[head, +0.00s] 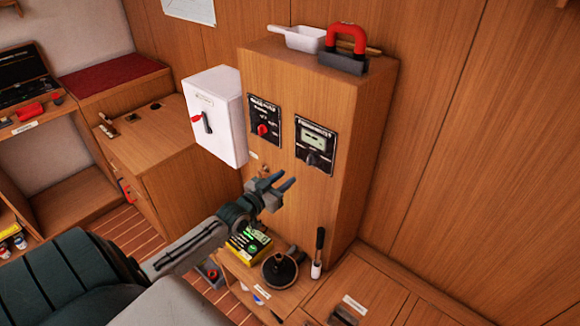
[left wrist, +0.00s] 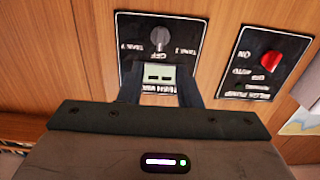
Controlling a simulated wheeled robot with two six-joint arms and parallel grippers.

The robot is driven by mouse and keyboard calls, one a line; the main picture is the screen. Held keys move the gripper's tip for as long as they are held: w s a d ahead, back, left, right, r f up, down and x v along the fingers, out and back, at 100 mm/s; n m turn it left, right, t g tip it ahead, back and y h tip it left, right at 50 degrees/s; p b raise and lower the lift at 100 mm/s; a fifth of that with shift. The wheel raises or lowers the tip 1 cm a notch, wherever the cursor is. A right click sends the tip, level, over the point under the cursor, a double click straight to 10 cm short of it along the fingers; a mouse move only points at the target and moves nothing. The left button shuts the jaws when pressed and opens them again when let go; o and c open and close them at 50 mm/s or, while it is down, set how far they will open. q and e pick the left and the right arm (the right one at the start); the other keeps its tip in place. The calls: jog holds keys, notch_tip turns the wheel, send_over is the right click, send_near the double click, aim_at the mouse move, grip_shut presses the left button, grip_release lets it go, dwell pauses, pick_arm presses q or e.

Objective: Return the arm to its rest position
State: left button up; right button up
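My left gripper (head: 283,179) is stretched out in front of the tall wooden cabinet (head: 345,200), below its two control panels. In the left wrist view its two dark fingers (left wrist: 160,88) stand apart with nothing between them, so it is open and empty. Behind the fingers in that view is the tank gauge panel (left wrist: 160,45), with a grey knob and a small display, seen upside down. The pump panel (left wrist: 265,62) with its red knob is beside it. In the head view these are the gauge panel (head: 316,146) and pump panel (head: 264,120). My right gripper does not show.
A white switch box (head: 215,115) with a red-tipped lever juts out left of the cabinet. A plunger (head: 280,270), a yellow-green box (head: 249,243) and a black-handled brush (head: 318,252) stand on the low shelf below the gripper. A red-handled tool (head: 346,48) lies on top.

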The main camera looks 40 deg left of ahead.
pick_arm(q)
jog(key=shift+s, duration=0.4)
jog(key=s+a+f+g+y+b, duration=0.1)
jog(key=s+f+g+b, duration=0.3)
jog(key=f, duration=0.9)
jog(key=s+f+n+g+y+p, duration=0.1)
jog(key=s+f, duration=0.5)
jog(key=f, duration=0.7)
jog(key=s+a+f+g+y+b, duration=0.1)
jog(key=s+f+g+b, duration=0.15)
jog(key=s+f, duration=0.75)
jog(key=s+d+f+g+b, duration=0.1)
jog(key=s+d+f+g, duration=0.2)
jog(key=s+f, duration=0.6)
jog(key=s+d+f+g+b, duration=0.1)
jog(key=s+d+f+g, duration=0.2)
jog(key=s+d+f, duration=0.3)
jog(key=s+d+f+g+h+b, duration=0.1)
jog(key=s+d+f+g, duration=0.2)
jog(key=s+f, duration=1.1)
jog(key=shift+s+d+m+b, duration=0.3)
jog(key=shift+s+d, duration=0.15)
jog(key=shift+d, duration=0.6)
